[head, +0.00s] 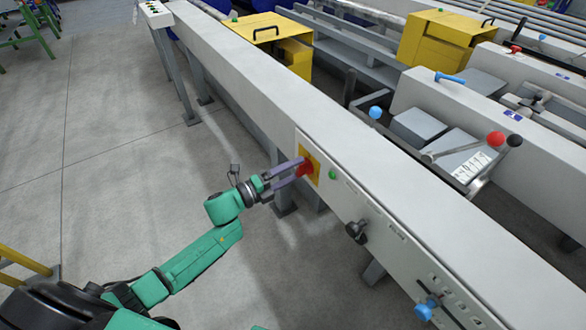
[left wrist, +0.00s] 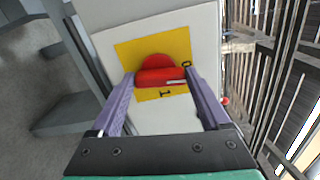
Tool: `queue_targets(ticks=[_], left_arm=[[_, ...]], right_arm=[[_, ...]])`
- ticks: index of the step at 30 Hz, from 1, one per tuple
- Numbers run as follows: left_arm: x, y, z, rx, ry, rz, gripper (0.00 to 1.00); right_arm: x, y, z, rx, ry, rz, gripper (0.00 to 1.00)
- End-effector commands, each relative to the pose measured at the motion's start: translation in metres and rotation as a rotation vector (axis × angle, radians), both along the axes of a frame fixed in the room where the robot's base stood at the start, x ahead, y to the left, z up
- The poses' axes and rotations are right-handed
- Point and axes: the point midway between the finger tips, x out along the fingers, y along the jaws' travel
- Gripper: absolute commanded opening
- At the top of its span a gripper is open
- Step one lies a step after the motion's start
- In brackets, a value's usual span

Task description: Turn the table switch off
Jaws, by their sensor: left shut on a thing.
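The table switch is a red rotary knob (head: 304,168) on a yellow plate (head: 301,150), set in the side of the long pale table. My left gripper (head: 297,171) reaches it from the left, its purple fingers shut on the knob. In the left wrist view the red knob (left wrist: 158,77) sits between the two fingertips, its grip bar running across from one to the other. A pale mark shows near the bar's right end. On the yellow plate (left wrist: 126,54), a "0" is at the right and an "I" lies below the knob. My right gripper is out of view.
A green button (head: 332,174) sits just right of the plate. A black knob (head: 356,231) and a blue-handled valve (head: 427,308) are further along the panel. Table legs stand below.

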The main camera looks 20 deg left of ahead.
Motion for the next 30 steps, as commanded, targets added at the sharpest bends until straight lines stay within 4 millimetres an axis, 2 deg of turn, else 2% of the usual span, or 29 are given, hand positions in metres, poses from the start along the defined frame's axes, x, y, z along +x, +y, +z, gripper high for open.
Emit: queue_targets(ticks=[9, 25, 26, 27, 30], left_arm=[[-0.0002, 0.0002, -0.0014, -0.102, 0.088, 0.000, 0.24], [-0.0002, 0.0002, -0.0021, -0.124, 0.107, 0.000, 0.24], [-0.0002, 0.0002, -0.0021, -0.124, 0.107, 0.000, 0.84], [-0.0002, 0.0002, -0.0021, -0.125, 0.106, 0.000, 0.99], [-0.0001, 0.0002, -0.0018, -0.124, 0.106, 0.000, 1.00]], right_arm=[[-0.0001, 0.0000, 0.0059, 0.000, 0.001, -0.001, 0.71], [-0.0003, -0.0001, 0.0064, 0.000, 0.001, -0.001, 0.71], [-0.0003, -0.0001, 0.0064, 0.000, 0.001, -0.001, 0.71], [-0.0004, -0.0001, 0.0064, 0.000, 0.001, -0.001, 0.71], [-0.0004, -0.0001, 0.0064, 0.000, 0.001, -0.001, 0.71]])
